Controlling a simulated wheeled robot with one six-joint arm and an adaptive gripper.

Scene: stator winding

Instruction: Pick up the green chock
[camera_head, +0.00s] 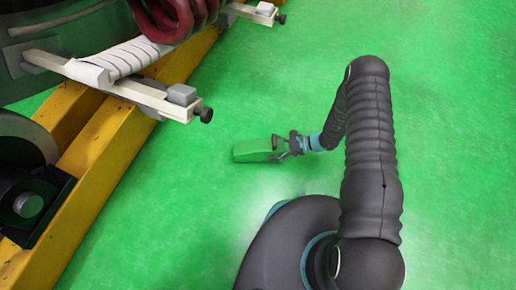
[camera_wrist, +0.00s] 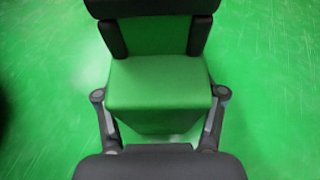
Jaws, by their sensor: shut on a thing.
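The green chock (camera_head: 254,151) is a green wedge-like block left of my gripper (camera_head: 280,146) in the head view. It blends with the green floor. In the wrist view the chock (camera_wrist: 160,82) fills the middle, between the dark fingers of my gripper (camera_wrist: 158,38). My gripper is shut on the chock. Part of the chock is hidden behind the fingers and the dark gripper body. I cannot tell for certain whether the chock touches the floor.
A yellow beam frame (camera_head: 105,150) runs along the left, with a dark wheel (camera_head: 22,150) beside it. A pale clamp bar (camera_head: 140,92) with a knob juts out above the floor, up and left of the chock. The green floor (camera_head: 450,130) is clear to the right.

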